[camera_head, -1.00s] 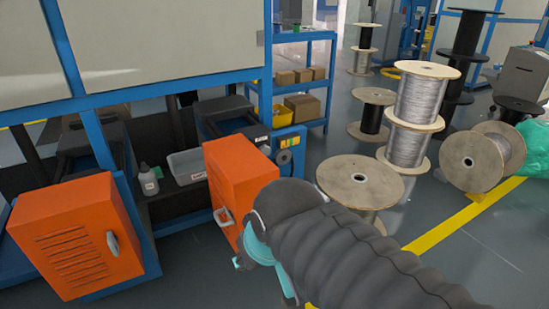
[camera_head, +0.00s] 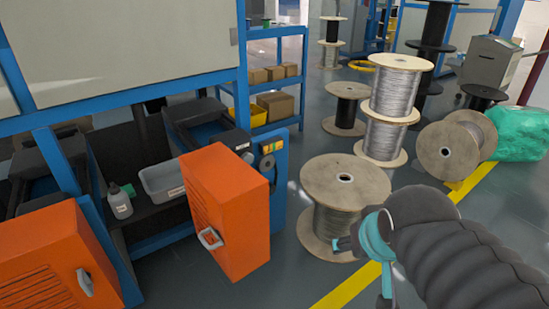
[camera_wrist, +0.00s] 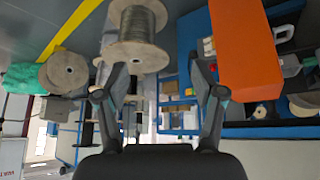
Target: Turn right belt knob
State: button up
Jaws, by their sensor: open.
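A small dark round knob (camera_head: 267,163) shows on the blue panel (camera_head: 277,182) at the end of the machine, beside the open orange door or cabinet. In the head view my arm is at the lower right, in front of the spools and well away from the blue panel. In the wrist view, the knob is not clear.
A wooden cable spool (camera_head: 342,190) stands between my arm and the blue panel. More spools (camera_head: 397,90) stand behind. A second orange cabinet (camera_head: 50,265) is at lower left. A grey bin (camera_head: 163,180) and a bottle (camera_head: 119,203) stand on the machine. Bare floor lies near the yellow line (camera_head: 345,287).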

jog(key=w+f+t+b, duration=0.2)
jog(key=w+t, duration=0.1)
jog(key=w, duration=1)
jog(key=n+t+y+b, duration=0.5)
jog(key=y+b, duration=0.1)
jog(key=y, duration=0.4)
send_near(249, 159)
jog(key=x, duration=0.9)
jog(key=shift+w+a+b, duration=0.3)
jog(key=c, duration=1.1)
jog(key=shift+c, duration=0.2)
